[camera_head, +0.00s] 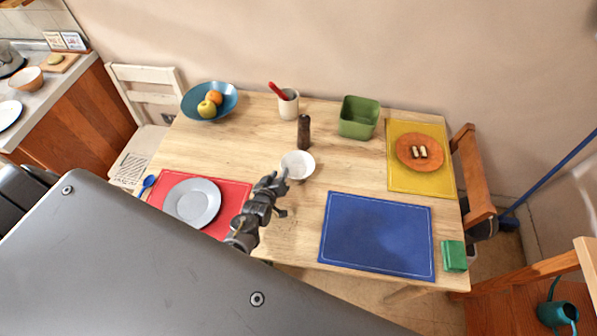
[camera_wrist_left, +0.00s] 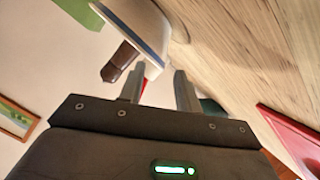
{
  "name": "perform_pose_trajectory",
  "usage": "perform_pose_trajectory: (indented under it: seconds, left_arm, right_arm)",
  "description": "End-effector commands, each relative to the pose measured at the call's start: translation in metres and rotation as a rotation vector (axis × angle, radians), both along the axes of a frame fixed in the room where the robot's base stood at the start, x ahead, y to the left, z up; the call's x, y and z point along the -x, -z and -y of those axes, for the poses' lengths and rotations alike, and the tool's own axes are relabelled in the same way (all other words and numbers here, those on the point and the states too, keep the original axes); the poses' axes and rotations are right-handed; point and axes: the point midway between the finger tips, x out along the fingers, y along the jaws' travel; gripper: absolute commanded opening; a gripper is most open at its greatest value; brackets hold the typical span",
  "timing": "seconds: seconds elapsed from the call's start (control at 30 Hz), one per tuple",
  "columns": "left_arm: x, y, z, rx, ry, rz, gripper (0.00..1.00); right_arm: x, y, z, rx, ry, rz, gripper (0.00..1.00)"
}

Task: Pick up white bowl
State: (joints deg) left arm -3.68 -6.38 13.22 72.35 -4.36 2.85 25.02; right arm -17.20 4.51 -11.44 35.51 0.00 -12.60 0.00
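The white bowl (camera_head: 298,164) stands on the wooden table, near its middle. In the left wrist view the bowl (camera_wrist_left: 140,25) shows at the top, with a blue band along its rim. My left gripper (camera_head: 281,180) is at the near left side of the bowl. In the left wrist view its two fingers (camera_wrist_left: 160,72) are apart, with the bowl's rim at or just past the tips. I cannot tell whether they touch it. My right gripper is not in view.
A dark pepper mill (camera_head: 304,132) stands just behind the bowl. A grey plate (camera_head: 192,203) on a red mat (camera_head: 234,202) lies to the left. A blue mat (camera_head: 377,235) lies empty to the right. A green bin (camera_head: 359,118) and a utensil cup (camera_head: 288,104) stand behind.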

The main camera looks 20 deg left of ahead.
Motion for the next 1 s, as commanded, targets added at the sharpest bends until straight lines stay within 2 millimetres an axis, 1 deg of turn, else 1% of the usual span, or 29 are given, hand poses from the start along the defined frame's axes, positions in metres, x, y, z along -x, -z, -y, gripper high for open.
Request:
perform_pose_trajectory:
  seconds: [0.03, 0.2, 0.27, 0.5, 0.6, 0.7, 0.9, 0.97, 1.0]
  left_arm:
    - [-0.004, 0.003, -0.001, -0.001, -0.001, 0.002, 0.33]
    - [-0.007, 0.002, -0.002, 0.0, -0.001, -0.001, 0.33]
    - [-0.01, 0.004, -0.003, -0.001, 0.0, 0.001, 0.33]
    - [-0.043, 0.017, -0.009, -0.001, 0.0, 0.002, 0.33]
    - [-0.052, 0.018, -0.01, -0.001, 0.0, 0.001, 0.33]
    - [-0.056, 0.018, -0.011, -0.001, 0.0, -0.001, 0.33]
    - [-0.056, 0.016, -0.011, -0.001, 0.0, -0.001, 0.33]
    - [-0.056, 0.016, -0.011, 0.0, -0.001, -0.001, 0.27]
    - [-0.056, 0.016, -0.011, 0.0, -0.001, -0.001, 0.22]
  right_arm:
    - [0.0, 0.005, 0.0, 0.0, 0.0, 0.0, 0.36]
    - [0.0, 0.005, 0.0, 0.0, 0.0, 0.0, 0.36]
    - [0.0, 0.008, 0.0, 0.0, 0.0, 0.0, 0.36]
    - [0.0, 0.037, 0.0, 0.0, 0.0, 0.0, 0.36]
    - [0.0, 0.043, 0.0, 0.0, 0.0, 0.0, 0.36]
    - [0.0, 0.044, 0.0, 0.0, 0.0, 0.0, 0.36]
    - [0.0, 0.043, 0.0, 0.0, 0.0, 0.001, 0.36]
    - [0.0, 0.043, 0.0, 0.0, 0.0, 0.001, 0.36]
    - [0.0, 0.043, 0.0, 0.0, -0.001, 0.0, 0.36]
